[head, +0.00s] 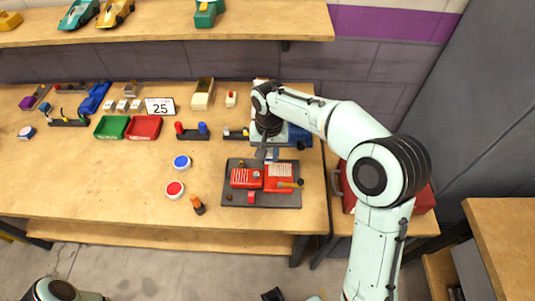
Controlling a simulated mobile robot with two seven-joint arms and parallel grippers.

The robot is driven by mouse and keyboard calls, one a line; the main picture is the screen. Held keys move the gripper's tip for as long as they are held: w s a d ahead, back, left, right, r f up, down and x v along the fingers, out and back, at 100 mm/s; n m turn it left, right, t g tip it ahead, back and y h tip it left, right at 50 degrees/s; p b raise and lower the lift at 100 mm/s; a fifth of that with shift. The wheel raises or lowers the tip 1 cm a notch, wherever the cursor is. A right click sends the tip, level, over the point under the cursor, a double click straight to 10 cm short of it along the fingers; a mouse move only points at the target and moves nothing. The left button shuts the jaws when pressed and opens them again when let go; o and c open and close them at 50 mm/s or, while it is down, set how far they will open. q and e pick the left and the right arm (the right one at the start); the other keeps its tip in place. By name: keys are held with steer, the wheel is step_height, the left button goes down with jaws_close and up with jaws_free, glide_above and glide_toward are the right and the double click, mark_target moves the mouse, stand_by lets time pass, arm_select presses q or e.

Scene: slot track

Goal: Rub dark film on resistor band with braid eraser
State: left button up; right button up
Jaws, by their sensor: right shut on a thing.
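A dark board (232,202) lies near the right end of the workbench and carries a red slot-car controller in opened parts. A red part with a pale ribbed patch (246,177) is on its left. A second red part (271,185) with a pale striped piece (280,170) is on its right. Which strip is the resistor band, and any dark film, is too small to tell. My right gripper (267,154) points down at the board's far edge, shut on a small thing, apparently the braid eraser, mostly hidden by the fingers. My left gripper is out of view.
A blue-lidded tin (181,162), a red-lidded tin (175,190) and an orange-topped bottle (198,204) stand left of the board. Green (112,127) and red (144,128) trays are farther left. The bench's front left is clear. A red toolbox (420,203) stands right.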

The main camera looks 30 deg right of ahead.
steer(key=shift+r+p, duration=0.9)
steer(key=shift+r, duration=0.55)
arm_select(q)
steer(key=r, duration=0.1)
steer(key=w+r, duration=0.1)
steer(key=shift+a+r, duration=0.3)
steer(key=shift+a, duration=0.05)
arm_select(e)
steer(key=shift+f, duration=0.1)
